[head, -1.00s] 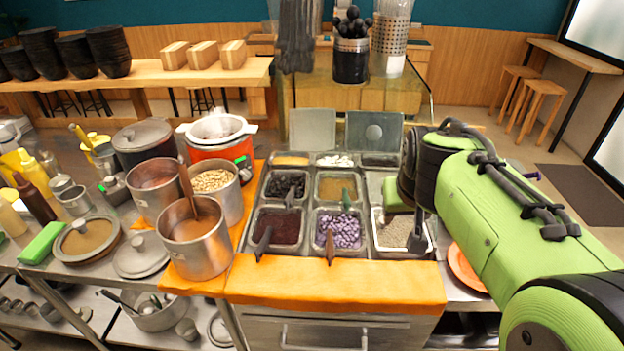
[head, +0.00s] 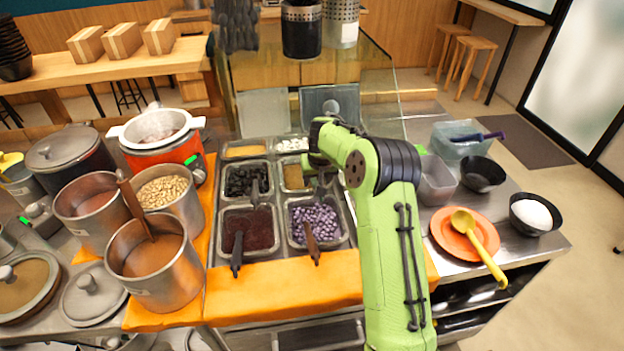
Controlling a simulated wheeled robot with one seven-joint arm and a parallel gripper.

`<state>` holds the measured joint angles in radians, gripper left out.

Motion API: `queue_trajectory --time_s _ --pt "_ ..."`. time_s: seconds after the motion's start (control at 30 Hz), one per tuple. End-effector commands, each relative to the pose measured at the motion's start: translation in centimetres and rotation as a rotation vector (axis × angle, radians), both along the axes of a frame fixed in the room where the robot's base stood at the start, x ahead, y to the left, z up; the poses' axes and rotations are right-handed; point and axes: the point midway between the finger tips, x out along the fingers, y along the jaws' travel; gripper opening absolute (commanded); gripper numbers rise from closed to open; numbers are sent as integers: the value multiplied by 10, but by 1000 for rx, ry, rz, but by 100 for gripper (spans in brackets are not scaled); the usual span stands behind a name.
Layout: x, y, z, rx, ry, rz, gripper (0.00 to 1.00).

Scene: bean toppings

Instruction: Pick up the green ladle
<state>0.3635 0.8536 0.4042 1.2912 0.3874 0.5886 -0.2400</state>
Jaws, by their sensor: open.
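The green ladle cannot be clearly made out now; my arm and gripper cover the area around its bin. My gripper (head: 317,178) is over the right part of this bin, pointing down, small and partly hidden by my own green arm. Its jaws are open. I cannot tell whether they are around the ladle's handle or beside it.
Bins of purple cubes (head: 316,222), dark red beans (head: 249,229) and black topping (head: 247,180) surround it, with spoon handles sticking up. Metal pots (head: 155,262) stand left. An orange plate (head: 441,236) with a yellow ladle (head: 478,246) and a black bowl (head: 535,213) are right.

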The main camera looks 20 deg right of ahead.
Motion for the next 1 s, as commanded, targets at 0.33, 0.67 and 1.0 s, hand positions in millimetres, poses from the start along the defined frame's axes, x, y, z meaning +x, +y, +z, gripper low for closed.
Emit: queue_trajectory --time_s 0.33,0.67,1.0 --pt "17 -7 -47 0 1 0 55" --pt "17 -7 -46 0 1 0 31" --pt "17 -7 -46 0 1 0 0"
